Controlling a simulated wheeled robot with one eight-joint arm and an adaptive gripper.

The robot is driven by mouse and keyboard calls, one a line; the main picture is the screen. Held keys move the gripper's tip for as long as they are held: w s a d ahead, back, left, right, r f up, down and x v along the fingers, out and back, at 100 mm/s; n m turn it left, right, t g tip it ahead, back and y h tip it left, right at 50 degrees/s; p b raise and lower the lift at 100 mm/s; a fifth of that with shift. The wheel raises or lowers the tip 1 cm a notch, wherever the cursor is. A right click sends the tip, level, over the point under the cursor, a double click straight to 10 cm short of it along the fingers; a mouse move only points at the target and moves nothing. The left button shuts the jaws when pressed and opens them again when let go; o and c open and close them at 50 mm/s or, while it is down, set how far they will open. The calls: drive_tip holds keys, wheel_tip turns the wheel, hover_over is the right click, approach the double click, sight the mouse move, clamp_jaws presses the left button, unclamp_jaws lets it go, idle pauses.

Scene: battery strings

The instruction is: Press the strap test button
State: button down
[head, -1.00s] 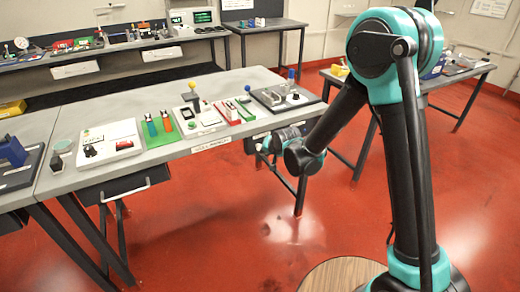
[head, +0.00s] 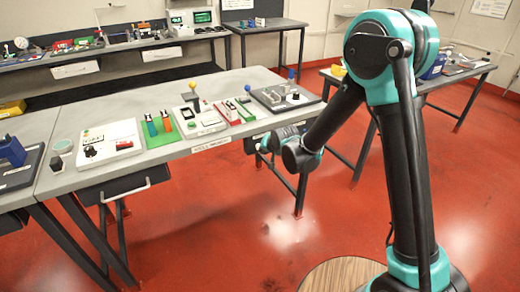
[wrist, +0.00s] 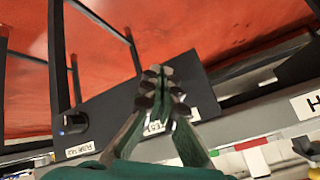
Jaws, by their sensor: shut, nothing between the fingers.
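My gripper (wrist: 163,80) is shut and empty in the wrist view, its fingertips together in front of a dark panel (wrist: 110,112) at the table's edge. The panel has a dark round knob (wrist: 73,123) at its left end and a white label (wrist: 80,149) below that. Another label (wrist: 155,127) is partly hidden behind the fingers. I cannot make out a strap test button or tell whether the fingers touch anything. In the head view my wrist (head: 272,143) is beside the table's right front edge; the fingertips cannot be made out there.
The grey table (head: 110,95) carries several devices, among them a white panel (head: 108,145), a green mat (head: 158,137) and a grey plate with posts (head: 285,97). A drawer (head: 125,187) is under its front. Another table (head: 450,78) stands at the right. Red floor is open in front.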

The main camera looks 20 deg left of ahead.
drive_tip(key=shift+w+a, duration=0.3)
drive_tip(key=shift+a, duration=0.1)
idle(0.4)
drive_tip(key=shift+s+d, duration=0.1)
drive_tip(key=shift+d, duration=0.05)
drive_tip(key=shift+s+d, duration=0.6)
drive_tip(key=shift+d, duration=0.1)
idle(0.3)
drive_tip(key=s+d, duration=0.3)
drive_tip(key=shift+s+d, duration=0.15)
drive_tip(key=shift+d, duration=0.25)
idle(0.7)
